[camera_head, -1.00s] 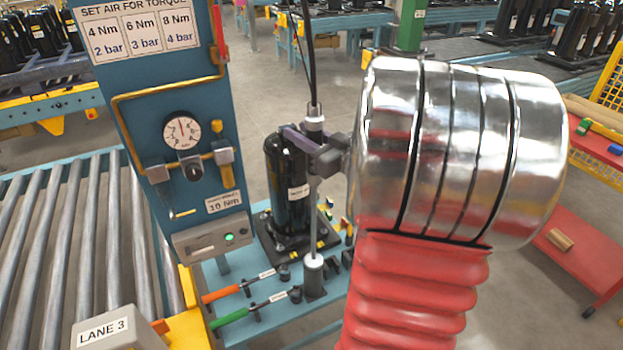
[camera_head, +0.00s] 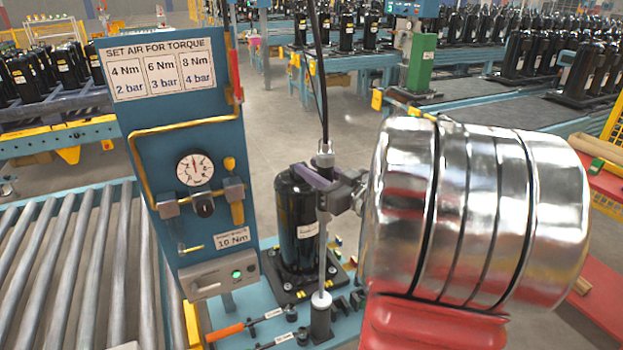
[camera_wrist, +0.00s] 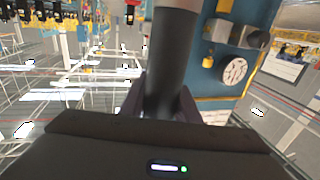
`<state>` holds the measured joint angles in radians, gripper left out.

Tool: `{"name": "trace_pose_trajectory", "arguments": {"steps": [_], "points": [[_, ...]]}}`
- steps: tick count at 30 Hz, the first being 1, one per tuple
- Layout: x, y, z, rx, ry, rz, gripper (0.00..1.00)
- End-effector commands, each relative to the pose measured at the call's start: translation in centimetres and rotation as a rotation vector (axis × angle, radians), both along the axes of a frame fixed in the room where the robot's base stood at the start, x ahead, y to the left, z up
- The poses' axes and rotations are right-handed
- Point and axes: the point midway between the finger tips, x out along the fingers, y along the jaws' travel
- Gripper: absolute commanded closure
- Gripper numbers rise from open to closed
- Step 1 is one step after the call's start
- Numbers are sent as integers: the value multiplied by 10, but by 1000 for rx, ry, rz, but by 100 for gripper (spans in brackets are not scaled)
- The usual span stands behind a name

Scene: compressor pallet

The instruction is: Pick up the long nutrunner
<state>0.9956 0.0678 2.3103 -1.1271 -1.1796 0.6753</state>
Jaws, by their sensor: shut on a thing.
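The long nutrunner (camera_head: 323,250) stands upright in the head view, with a silver top, a cable running up and a thin shaft down. Its lower end meets a black holder (camera_head: 320,320) on the blue bench; I cannot tell whether it still sits inside. My gripper (camera_head: 326,190) is shut on its upper part, reaching in from the right. In the wrist view, the nutrunner's dark cylindrical body (camera_wrist: 170,60) stands between the fingers of my gripper (camera_wrist: 162,103). My silver wrist hides part of the bench to the right.
A black compressor (camera_head: 298,225) stands close behind the nutrunner. A blue panel (camera_head: 180,120) with a gauge (camera_head: 194,169) is at left, beside a roller conveyor (camera_head: 75,260). An orange-handled tool (camera_head: 228,331) lies at the bench front. A red surface (camera_head: 595,300) is at right.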

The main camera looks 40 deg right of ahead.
Motion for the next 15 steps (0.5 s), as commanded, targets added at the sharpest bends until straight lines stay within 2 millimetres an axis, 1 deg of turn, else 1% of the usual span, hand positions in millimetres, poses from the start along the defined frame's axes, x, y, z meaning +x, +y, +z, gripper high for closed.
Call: {"name": "trace_pose_trajectory", "arguments": {"steps": [1,5,8,15], "points": [[0,0,8,-7,-7,0,100],[0,0,25,-8,-8,-1,100],[0,0,43,-9,-9,0,100],[0,0,91,-9,-7,-1,100]]}}
